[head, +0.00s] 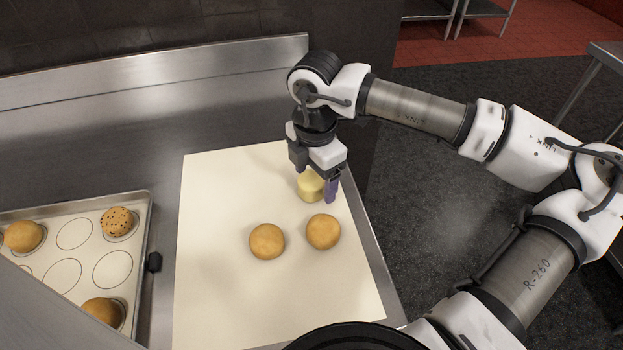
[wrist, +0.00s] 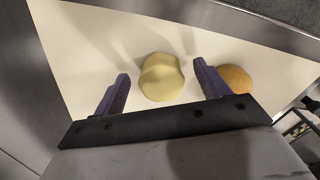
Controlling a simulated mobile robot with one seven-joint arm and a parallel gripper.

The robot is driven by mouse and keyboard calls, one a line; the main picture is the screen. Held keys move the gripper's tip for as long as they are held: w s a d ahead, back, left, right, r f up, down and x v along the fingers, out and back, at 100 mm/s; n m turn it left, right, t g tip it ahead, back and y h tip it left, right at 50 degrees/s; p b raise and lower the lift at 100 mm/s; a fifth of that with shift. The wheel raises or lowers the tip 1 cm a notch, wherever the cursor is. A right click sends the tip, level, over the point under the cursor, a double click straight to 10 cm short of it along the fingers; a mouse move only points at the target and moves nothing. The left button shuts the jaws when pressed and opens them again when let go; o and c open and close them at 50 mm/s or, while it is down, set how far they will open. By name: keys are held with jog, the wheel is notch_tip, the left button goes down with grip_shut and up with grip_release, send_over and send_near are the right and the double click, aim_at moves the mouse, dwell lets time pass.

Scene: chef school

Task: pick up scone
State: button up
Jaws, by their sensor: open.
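A pale yellow, round-sided piece, which looks like the scone (head: 310,188), sits on the cream sheet (head: 215,215) near its far right part. My gripper (head: 316,178) is above it, pointing down, with purple fingers apart. The body of my gripper hides part of the scone's top in the head view. In the wrist view the scone (wrist: 161,77) shows between the two open fingers (wrist: 162,72), with gaps on both sides. It does not look held.
Two golden-brown buns, one left (head: 267,241) and one right (head: 323,231), lie in front of the scone; one bun (wrist: 236,80) is close outside the right finger. A metal tray (head: 143,225) with several baked pieces is at left. The sheet's left side is clear.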

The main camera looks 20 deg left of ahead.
jog(key=shift+f, duration=0.6)
jog(key=c, duration=1.1)
